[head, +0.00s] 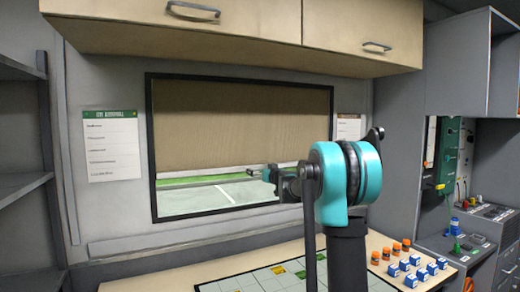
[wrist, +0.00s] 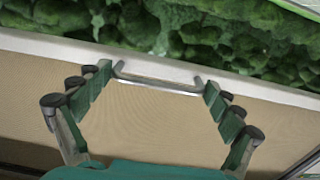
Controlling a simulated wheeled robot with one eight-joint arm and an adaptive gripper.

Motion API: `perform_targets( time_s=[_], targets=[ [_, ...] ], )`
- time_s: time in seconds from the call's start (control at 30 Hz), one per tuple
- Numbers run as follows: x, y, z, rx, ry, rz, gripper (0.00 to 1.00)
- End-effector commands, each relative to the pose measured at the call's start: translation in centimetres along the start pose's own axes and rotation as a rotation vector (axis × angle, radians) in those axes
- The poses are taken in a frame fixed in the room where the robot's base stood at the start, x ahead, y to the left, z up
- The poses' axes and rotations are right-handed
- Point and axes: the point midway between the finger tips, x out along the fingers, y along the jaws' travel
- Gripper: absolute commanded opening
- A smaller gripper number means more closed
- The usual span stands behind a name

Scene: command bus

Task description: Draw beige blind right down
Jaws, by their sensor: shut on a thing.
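The beige blind (head: 235,125) hangs over the upper part of the window, with its pale bottom rail (head: 205,173) level. Below the rail the glass is uncovered. In the wrist view the blind's fabric (wrist: 150,125) fills the lower middle and its white rail (wrist: 50,47) crosses above it. A grey metal bar handle (wrist: 158,86) sits at the rail. My gripper (wrist: 159,82) has one finger at each end of the handle and is shut on it lengthwise. In the head view my gripper (head: 271,180) is at the rail's right part, partly hidden by my arm.
Overhead cupboards (head: 235,20) run above the window. A table (head: 150,283) with a grid board (head: 250,277), several blue blocks (head: 421,274) and orange pots (head: 386,253) lies below. An open shelf (head: 22,130) is at left; a radio console (head: 480,215) is at right.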

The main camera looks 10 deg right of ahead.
Motion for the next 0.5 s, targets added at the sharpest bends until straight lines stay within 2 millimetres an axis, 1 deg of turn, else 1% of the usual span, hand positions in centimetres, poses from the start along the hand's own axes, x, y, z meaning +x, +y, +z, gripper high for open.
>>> perform_targets(
  time_s=[0.03,0.2,0.4,0.5],
  targets=[
    [0.1,0.2,2.0,0.000,0.000,0.003,0.41],
    [0.1,0.2,8.0,0.000,0.000,0.003,0.41],
    [0.1,0.2,14.2,0.000,0.000,0.003,0.41],
    [0.1,0.2,16.6,0.000,0.000,0.003,0.41]
  ],
)
